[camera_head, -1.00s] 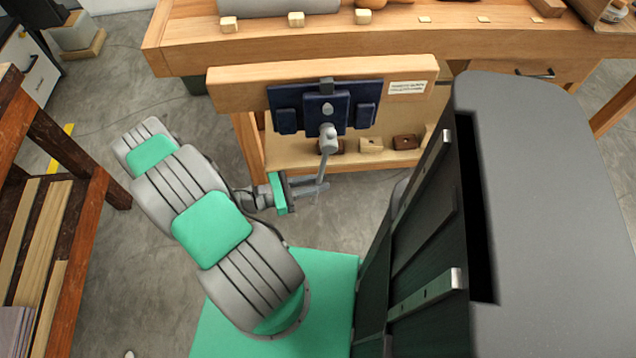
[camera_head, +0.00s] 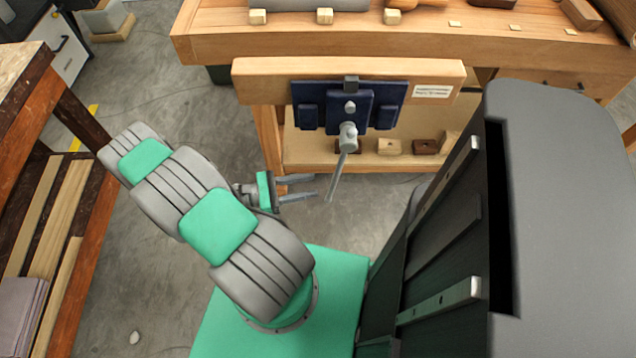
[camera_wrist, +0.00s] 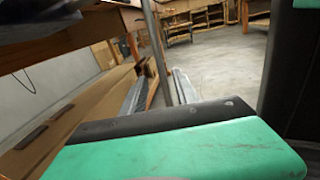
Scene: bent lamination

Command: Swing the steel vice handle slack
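The steel vice handle (camera_head: 339,175) hangs down from the screw hub of the dark blue vice (camera_head: 350,106), its lower end slanting a little left. My gripper (camera_head: 316,186) is left of the handle's lower part, fingers pointing right towards it. In the wrist view the handle (camera_wrist: 155,40) appears as a grey bar in line with the space between my open fingers (camera_wrist: 160,74). Nothing is gripped.
The vice is fixed to the front of a wooden workbench (camera_head: 420,42). A shelf with small wooden blocks (camera_head: 389,146) lies below it. A wooden rack (camera_head: 75,230) stands at the left.

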